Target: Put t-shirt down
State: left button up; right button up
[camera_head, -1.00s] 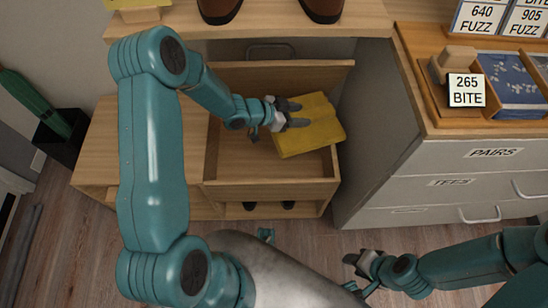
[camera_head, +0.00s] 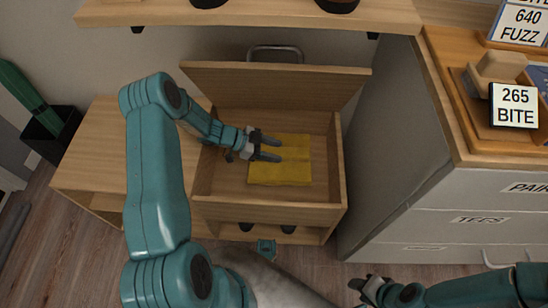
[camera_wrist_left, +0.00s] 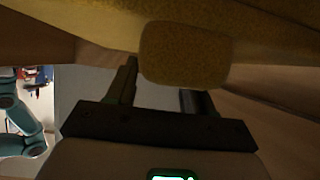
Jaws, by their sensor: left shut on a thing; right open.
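A folded yellow t-shirt (camera_head: 292,170) is in the open wooden drawer (camera_head: 217,187), at its middle in the head view. It looks flat and close to the drawer floor; I cannot tell whether it rests fully on it. My left gripper (camera_head: 274,148) is shut on the t-shirt's left part. In the left wrist view the yellow cloth (camera_wrist_left: 185,53) hangs between and over the dark fingers. My right gripper (camera_head: 364,290) is open and empty, low in the head view over the floor, away from the drawer.
A wooden shelf (camera_head: 250,14) with brown shoes is above the drawer's back. A grey cabinet (camera_head: 440,215) with labelled drawers stands at the right. A wooden tray with a 265 BITE card (camera_head: 513,105) is on top. A dark planter (camera_head: 50,135) stands at the left.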

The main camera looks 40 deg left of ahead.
pick_arm(q)
notch_tip(320, 180, down, 4)
jog(key=shift+r+b, duration=0.2)
jog(key=shift+b, duration=0.4)
jog(key=shift+r, duration=0.15)
jog(key=shift+f+b, duration=0.5)
jog(key=shift+f, duration=0.15)
jog(key=o, duration=1.1)
